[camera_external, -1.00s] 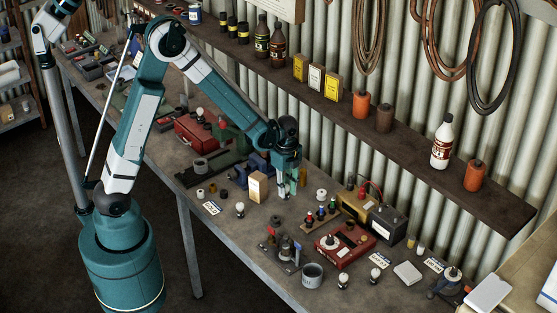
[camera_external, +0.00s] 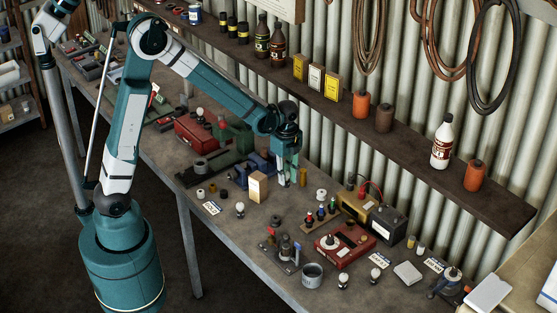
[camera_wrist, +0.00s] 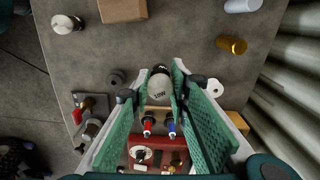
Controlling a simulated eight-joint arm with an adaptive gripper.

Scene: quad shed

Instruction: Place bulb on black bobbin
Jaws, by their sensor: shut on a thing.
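My gripper (camera_external: 286,180) is above the bench, next to the upright cardboard box in the external view. In the wrist view its green fingers (camera_wrist: 164,82) are closed around a pale bulb marked "10W" (camera_wrist: 159,88) with a dark end. The bulb is hard to make out in the external view. A small black bobbin (camera_wrist: 116,78) stands on the bench left of the fingers in the wrist view; it appears in front of the gripper in the external view (camera_external: 276,219). Nothing rests on it. A white bobbin (camera_wrist: 214,87) stands right of the fingers.
A cardboard box (camera_external: 258,186) and a loose bulb (camera_external: 240,208) stand left of the gripper. A rack of coloured pieces (camera_external: 320,213), a red box (camera_external: 345,242), a battery-like case (camera_external: 385,222) and a metal tin (camera_external: 312,276) stand to the right. Bare bench surrounds the black bobbin.

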